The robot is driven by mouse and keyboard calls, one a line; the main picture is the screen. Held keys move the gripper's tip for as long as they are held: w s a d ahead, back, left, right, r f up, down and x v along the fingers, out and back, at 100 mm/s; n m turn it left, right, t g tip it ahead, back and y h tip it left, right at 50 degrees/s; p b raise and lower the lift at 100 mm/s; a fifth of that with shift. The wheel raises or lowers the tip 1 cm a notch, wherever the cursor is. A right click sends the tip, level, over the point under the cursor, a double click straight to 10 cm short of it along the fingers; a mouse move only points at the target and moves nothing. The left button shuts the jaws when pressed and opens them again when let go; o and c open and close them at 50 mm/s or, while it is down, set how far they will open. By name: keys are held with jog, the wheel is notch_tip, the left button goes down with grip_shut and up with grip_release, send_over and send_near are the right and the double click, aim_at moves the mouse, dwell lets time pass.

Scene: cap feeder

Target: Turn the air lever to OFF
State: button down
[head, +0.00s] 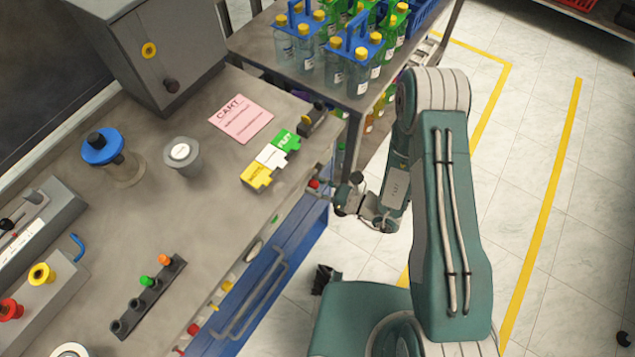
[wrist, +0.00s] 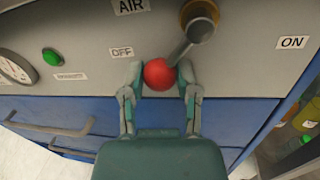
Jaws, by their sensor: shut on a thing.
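The air lever (wrist: 188,50) is a grey rod on a brass pivot, with a red ball knob (wrist: 158,74) at its end. In the wrist view it slants down and left from the pivot, and the knob is just below and right of the OFF label (wrist: 122,52). The ON label (wrist: 292,42) is far right and the AIR label (wrist: 131,6) is at the top. My gripper (wrist: 160,78) has a finger on each side of the knob and is shut on it. In the head view the red knob (head: 314,183) shows at the bench's front, by my gripper (head: 335,192).
A gauge (wrist: 14,70) and a green button (wrist: 51,57) are on the same grey panel, left of the lever. Blue drawers (wrist: 60,115) with a bar handle lie below. A side table (head: 278,55) with bottle carriers stands beyond the bench. Tiled floor is open at right.

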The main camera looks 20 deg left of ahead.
jog(key=shift+r+m, duration=0.2)
jog(key=shift+m, duration=0.3)
jog(key=shift+c, duration=1.7)
grip_release()
jog(key=shift+a, duration=0.1)
jog(key=shift+s, duration=0.1)
jog(key=s+d, duration=0.2)
jog(key=d, duration=0.9)
jog(key=shift+d+f, duration=0.4)
